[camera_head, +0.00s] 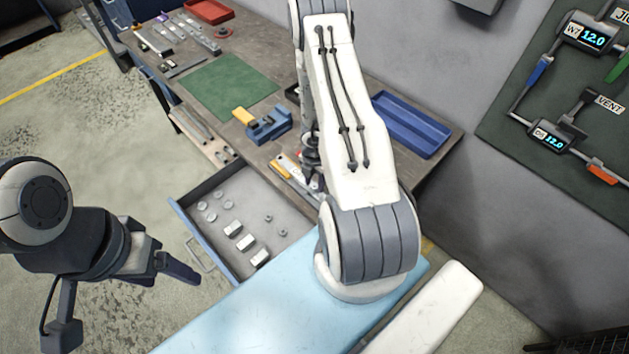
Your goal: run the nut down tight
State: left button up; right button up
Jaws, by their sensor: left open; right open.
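I cannot make out for certain which nut the task means. Two small grey nut-like pieces (268,217) lie in the open drawer (188,228). My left gripper (178,267) is open and empty, over the floor to the left of the drawer. My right gripper (311,172) is low over the workbench's front edge, beside a yellow and white item (284,166). My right arm covers much of it, so its fingers and anything between them are mostly hidden.
A blue vise (270,126) with a yellow piece (243,116) stands on the workbench (180,84). A green mat (228,86), a blue tray (410,124) and a red tray (209,9) lie there. Round pieces and silver blocks (246,243) fill part of the drawer.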

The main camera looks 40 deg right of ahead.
jog(key=n, duration=2.2)
grip_shut()
